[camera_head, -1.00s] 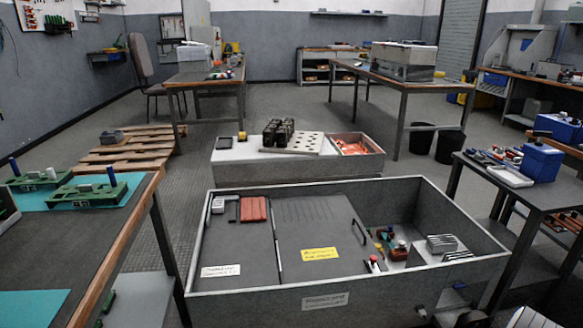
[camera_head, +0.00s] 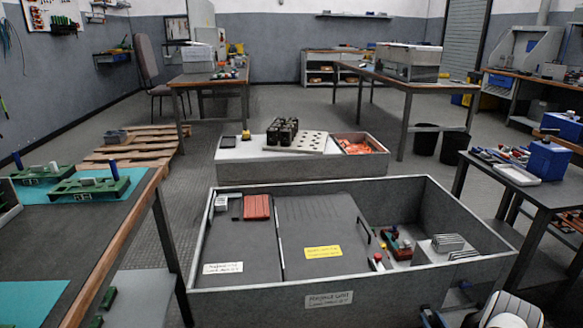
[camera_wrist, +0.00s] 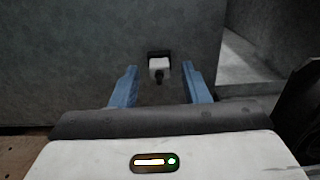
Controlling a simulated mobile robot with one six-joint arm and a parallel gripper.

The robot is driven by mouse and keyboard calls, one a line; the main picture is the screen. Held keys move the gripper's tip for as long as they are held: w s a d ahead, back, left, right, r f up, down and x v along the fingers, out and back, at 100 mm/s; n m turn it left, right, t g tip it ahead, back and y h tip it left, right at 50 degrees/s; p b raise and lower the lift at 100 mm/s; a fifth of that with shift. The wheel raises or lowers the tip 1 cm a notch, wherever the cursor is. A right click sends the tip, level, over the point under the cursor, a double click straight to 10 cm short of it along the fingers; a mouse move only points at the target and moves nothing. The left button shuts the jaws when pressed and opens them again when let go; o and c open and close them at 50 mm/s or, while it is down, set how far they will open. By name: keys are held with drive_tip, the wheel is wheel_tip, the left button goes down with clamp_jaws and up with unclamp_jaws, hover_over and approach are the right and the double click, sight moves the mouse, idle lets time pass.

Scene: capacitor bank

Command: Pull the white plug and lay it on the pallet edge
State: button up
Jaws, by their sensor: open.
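The white plug (camera_wrist: 159,66) sits in a dark square recess in a grey wall in the wrist view, with a dark part just below it. My gripper (camera_wrist: 161,78) has its two blue fingers apart, one to each side of the plug, with nothing held between them. I cannot tell how far the fingertips are from the wall. A wooden pallet (camera_head: 136,147) lies on the floor at the left in the head view. The plug cannot be made out in the head view.
A large grey open-topped box (camera_head: 345,297) with panels and small parts stands in front. A lower grey box (camera_head: 230,176) stands behind it. A dark workbench (camera_head: 90,240) is at the left and another table (camera_head: 545,195) at the right. Floor is clear near the pallet.

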sight(432, 320)
drive_tip(key=shift+w+a, duration=0.1)
drive_tip(key=shift+w, duration=0.3)
drive_tip(key=shift+b, duration=0.4)
idle(0.8)
drive_tip(key=shift+c, duration=0.2)
clamp_jaws()
idle(0.5)
drive_tip(key=shift+s+d+p, duration=0.15)
drive_tip(key=shift+s+p, duration=0.15)
drive_tip(key=shift+s, duration=1.2)
drive_tip(key=shift+s+d+p, duration=0.15)
drive_tip(key=shift+s+p, duration=0.15)
drive_tip(key=shift+s, duration=1.2)
